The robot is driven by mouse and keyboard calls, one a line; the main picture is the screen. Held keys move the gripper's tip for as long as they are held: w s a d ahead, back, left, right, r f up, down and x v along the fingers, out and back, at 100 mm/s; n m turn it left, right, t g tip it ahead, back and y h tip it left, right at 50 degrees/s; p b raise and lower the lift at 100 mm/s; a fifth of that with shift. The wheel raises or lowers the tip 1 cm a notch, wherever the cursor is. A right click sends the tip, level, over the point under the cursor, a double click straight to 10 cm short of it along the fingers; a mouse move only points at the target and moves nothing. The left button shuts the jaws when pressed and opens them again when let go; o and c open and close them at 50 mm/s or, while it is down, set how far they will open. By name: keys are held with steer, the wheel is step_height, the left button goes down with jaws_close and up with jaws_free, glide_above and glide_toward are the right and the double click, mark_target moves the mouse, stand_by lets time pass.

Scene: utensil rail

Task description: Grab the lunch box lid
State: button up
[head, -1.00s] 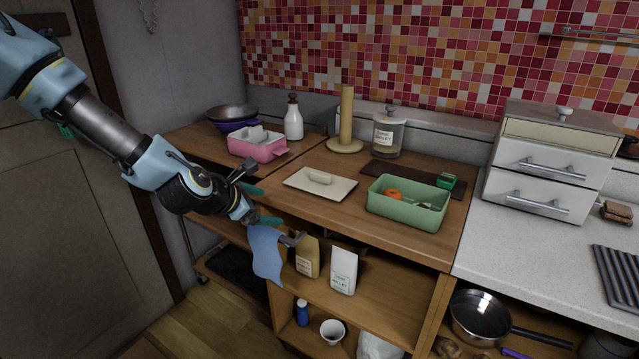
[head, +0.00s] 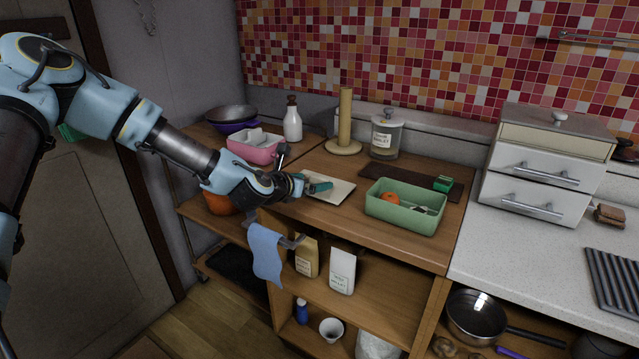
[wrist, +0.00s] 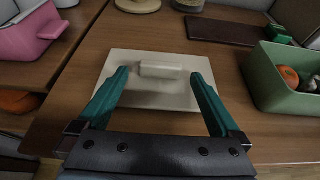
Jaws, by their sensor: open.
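The lunch box lid is the flat cream lid (head: 338,193) with a raised bar handle, lying on the wooden counter. In the wrist view the lid (wrist: 125,60) is straight ahead, and its handle (wrist: 161,69) lies between my two fingers. My gripper (head: 318,186) is open, with its teal fingers over the lid's left part in the head view. In the wrist view my gripper (wrist: 160,75) spans wide on both sides of the handle. I cannot tell whether the fingers touch the lid. The green lunch box (head: 405,217) stands open to the right, with an orange item inside.
A pink container (head: 255,149) stands to the left and a paper-towel post (head: 345,120) behind. A dark board (head: 385,174) lies behind the green box. A blue cloth (head: 266,254) hangs at the counter's front, below my gripper.

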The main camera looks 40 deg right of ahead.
steer(key=shift+p+x, duration=0.35)
steer(key=shift+x, duration=1.15)
steer(key=shift+c, duration=0.2)
steer(key=shift+r, duration=0.1)
steer(key=c, duration=1.3)
steer(key=shift+o, duration=0.2)
